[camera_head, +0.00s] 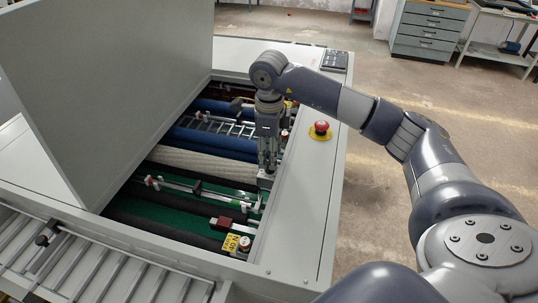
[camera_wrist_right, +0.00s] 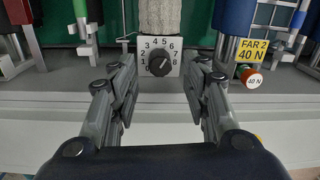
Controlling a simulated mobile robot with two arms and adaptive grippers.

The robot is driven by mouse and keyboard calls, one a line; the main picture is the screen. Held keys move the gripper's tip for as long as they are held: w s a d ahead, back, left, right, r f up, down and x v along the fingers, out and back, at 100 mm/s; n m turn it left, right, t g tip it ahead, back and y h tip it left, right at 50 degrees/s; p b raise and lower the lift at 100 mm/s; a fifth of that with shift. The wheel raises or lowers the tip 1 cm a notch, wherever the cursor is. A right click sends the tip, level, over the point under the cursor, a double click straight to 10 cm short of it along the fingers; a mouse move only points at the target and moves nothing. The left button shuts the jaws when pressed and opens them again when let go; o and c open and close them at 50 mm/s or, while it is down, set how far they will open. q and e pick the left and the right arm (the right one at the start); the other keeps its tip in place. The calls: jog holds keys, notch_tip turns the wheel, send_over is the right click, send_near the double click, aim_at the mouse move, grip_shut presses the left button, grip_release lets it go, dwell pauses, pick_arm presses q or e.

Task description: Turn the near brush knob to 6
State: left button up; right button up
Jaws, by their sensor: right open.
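The brush knob (camera_wrist_right: 160,65) is a black round knob on a white plate with a printed number scale, in the upper middle of the right wrist view. I cannot tell surely which number it points at. My right gripper (camera_wrist_right: 160,100) is open, with its two fingers apart on either side of the knob and nothing between them. In the head view my right gripper (camera_head: 267,168) points down at the machine's right inner edge, above a small white block (camera_head: 265,181). The knob's face is hidden there. My left gripper is not in view.
A pale brush roller (camera_wrist_right: 163,17) lies behind the knob. A yellow "FAR 2 40 N" label (camera_wrist_right: 252,49) and a red-and-white knob (camera_wrist_right: 254,81) are to its right. A red emergency button (camera_head: 320,127) stands on the machine's right rim. The raised lid (camera_head: 120,85) blocks the left.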

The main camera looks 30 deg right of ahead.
notch_tip(320, 180, down, 2)
jog(key=shift+f+p, duration=0.1)
jog(key=shift+p, duration=0.2)
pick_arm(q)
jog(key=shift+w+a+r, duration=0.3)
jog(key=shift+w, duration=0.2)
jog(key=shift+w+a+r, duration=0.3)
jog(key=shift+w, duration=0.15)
pick_arm(e)
jog(key=shift+f, duration=0.4)
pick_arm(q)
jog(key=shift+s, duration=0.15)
pick_arm(e)
jog(key=shift+c, duration=0.5)
grip_shut()
jog(key=shift+w+f+m+b, duration=0.1)
jog(key=shift+f+m+b, duration=0.05)
jog(key=shift+m+b, duration=0.8)
jog(key=shift+m, duration=0.45)
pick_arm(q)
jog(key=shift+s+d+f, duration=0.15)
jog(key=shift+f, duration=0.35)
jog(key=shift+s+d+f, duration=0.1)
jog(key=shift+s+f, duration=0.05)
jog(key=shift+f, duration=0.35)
